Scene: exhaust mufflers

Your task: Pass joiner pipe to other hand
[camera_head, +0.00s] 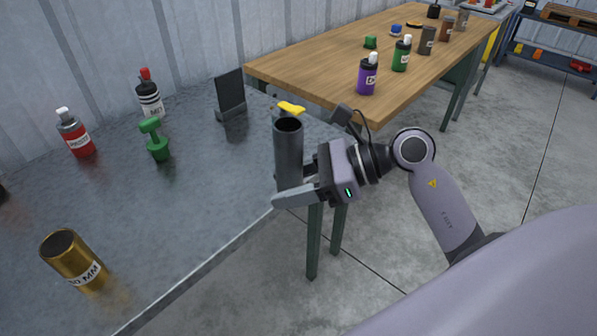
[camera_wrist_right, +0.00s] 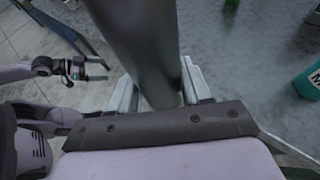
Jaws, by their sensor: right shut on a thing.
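The joiner pipe, a dark grey open-ended tube (camera_head: 289,158), stands upright in my right gripper (camera_head: 297,190) in the head view, by the metal table's right edge. The right gripper is shut on its lower part. In the right wrist view the pipe (camera_wrist_right: 143,45) rises between the two pale fingers of the right gripper (camera_wrist_right: 160,92). My left gripper (camera_wrist_right: 97,70) shows small at the upper left of that view, apart from the pipe, its fingers spread and empty. It is not in the head view.
The grey metal table (camera_head: 190,215) holds a gold tube (camera_head: 75,262), a red bottle (camera_head: 75,134), a white-and-black bottle (camera_head: 150,97), a green object (camera_head: 154,140) and a black stand (camera_head: 230,97). A wooden table (camera_head: 320,75) with several bottles stands behind. The metal table's middle is clear.

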